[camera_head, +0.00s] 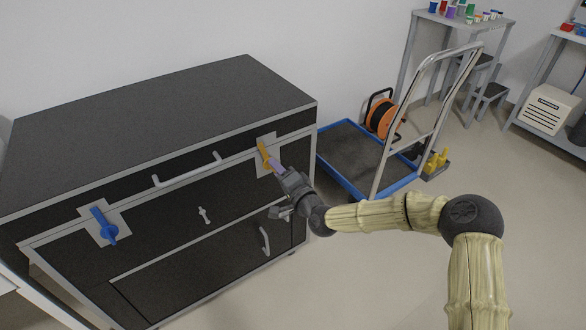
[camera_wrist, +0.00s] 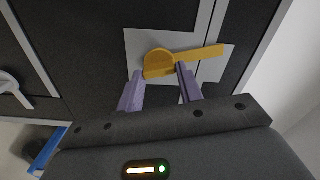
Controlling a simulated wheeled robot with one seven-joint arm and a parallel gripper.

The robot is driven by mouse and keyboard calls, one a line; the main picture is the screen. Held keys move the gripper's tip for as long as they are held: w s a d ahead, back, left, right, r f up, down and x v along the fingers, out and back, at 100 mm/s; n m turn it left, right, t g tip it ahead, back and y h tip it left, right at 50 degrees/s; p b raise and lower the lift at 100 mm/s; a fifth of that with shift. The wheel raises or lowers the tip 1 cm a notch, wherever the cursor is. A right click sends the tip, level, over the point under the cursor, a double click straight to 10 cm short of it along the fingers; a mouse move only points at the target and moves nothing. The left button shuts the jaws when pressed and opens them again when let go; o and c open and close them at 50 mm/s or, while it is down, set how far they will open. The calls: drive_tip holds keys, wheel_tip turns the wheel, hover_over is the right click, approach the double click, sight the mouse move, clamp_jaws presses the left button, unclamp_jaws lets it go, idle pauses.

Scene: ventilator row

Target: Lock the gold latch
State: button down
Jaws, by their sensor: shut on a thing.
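The gold latch (camera_head: 263,151) sits on a light grey plate at the right end of the black cabinet's front, across the seam below the lid. It also shows in the wrist view (camera_wrist: 200,54), with a rounded hub and a straight arm pointing right there. My gripper (camera_head: 273,163) reaches it from the right. In the wrist view, the purple fingertips of my gripper (camera_wrist: 160,70) stand on either side of the hub and are shut on the latch. Part of the latch's lower edge is hidden by the fingers.
A blue latch (camera_head: 105,226) is on the cabinet's left front. Handles (camera_head: 187,170) and a small grey knob (camera_head: 204,215) stick out of the cabinet front. A blue-edged trolley (camera_head: 345,155) with an orange cable reel (camera_head: 381,118) stands close on the right. Floor in front is clear.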

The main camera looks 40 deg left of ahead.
drive_tip(key=shift+w+f+m, duration=0.1)
drive_tip(key=shift+f+m, duration=0.05)
drive_tip(key=shift+m, duration=1.55)
drive_tip(key=c, duration=0.9)
unclamp_jaws()
drive_tip(key=p+v, duration=0.3)
drive_tip(key=v, duration=1.4)
drive_tip(key=shift+d, duration=0.25)
